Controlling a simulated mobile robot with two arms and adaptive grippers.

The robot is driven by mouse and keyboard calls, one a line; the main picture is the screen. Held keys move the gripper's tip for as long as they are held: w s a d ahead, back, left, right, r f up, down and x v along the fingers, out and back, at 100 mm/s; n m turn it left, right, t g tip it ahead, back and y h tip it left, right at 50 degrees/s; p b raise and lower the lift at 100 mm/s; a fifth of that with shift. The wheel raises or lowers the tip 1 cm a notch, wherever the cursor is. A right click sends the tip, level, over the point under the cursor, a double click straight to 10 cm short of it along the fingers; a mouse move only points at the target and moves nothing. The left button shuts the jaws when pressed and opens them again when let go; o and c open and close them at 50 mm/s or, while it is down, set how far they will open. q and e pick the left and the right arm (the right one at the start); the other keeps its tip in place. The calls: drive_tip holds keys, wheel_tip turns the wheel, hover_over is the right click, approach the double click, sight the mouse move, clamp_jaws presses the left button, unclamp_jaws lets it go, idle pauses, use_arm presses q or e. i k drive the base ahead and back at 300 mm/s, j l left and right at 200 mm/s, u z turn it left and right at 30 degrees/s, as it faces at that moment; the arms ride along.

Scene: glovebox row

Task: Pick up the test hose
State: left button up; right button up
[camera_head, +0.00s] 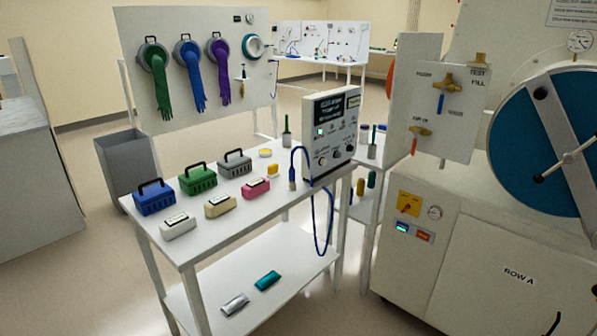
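The blue test hose (292,172) is at the right end of the white table, in front of the grey tester box (331,130). One thicker end stands upright near the tabletop. From there the hose arches up, comes down by the box, and hangs in a long loop below the table's right edge. Whether a holder supports the upright end is too small to tell. Neither of my grippers is in view, and nothing is seen touching the hose.
The white table (160,240) holds blue, green and grey cases, with white, cream and pink blocks in front. A green-handled tool (286,137) stands behind the hose. Two packets lie on the lower shelf (290,296). A large machine (450,240) stands close on the right.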

sight(292, 170)
drive_tip(key=i+l+u, duration=0.1)
drive_tip(key=i, duration=0.45)
drive_tip(key=i+l+u, duration=0.1)
drive_tip(key=i+l, duration=0.25)
drive_tip(key=i, duration=0.15)
